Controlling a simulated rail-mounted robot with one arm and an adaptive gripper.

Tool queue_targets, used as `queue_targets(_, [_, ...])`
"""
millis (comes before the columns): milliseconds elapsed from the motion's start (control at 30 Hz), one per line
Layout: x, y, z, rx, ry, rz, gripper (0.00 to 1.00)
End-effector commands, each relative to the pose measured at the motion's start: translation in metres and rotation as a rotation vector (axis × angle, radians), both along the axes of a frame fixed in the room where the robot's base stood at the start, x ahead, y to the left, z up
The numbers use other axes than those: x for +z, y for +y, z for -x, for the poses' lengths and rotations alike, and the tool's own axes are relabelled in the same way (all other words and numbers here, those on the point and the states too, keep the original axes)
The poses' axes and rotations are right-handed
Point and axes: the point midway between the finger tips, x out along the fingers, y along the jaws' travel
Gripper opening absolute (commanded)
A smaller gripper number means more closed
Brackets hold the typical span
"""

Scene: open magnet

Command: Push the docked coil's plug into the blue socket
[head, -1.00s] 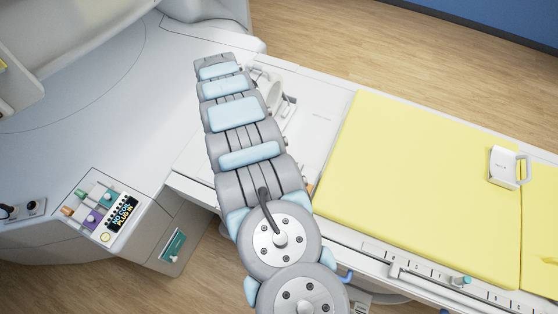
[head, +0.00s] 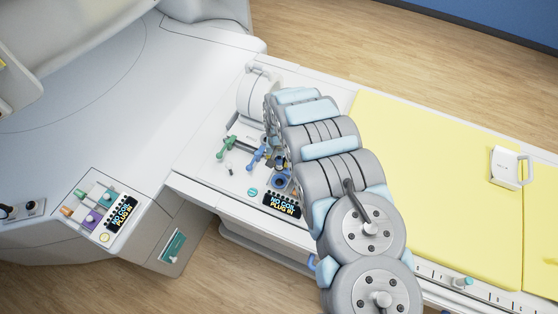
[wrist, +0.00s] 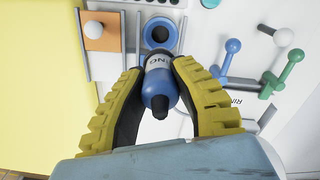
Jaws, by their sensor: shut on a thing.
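My gripper (wrist: 158,72), with yellow ridged fingers, is shut on a blue plug (wrist: 158,88) with a pale lettered band. The blue socket (wrist: 160,26), a blue ring with a dark hole, lies just beyond the plug in the wrist view. Its hole still shows, and the plug overlaps the near rim in the picture; I cannot tell whether they touch. The white rounded coil (head: 256,96) stands at the table's end.
A dark display (head: 283,205) reading "NO COIL PLUG IN" is in front of the socket. Green (head: 226,147) and blue (head: 257,154) handles stand left of it. A yellow mat (head: 430,180) covers the table at right.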

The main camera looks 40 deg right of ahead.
Motion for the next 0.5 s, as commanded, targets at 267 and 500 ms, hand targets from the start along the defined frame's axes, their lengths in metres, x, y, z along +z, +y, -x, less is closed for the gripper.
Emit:
queue_targets(267, [-0.023, -0.001, -0.001, 0.000, -0.001, 0.001, 0.00])
queue_targets(500, [-0.048, 0.000, 0.001, 0.000, 0.001, -0.001, 0.00])
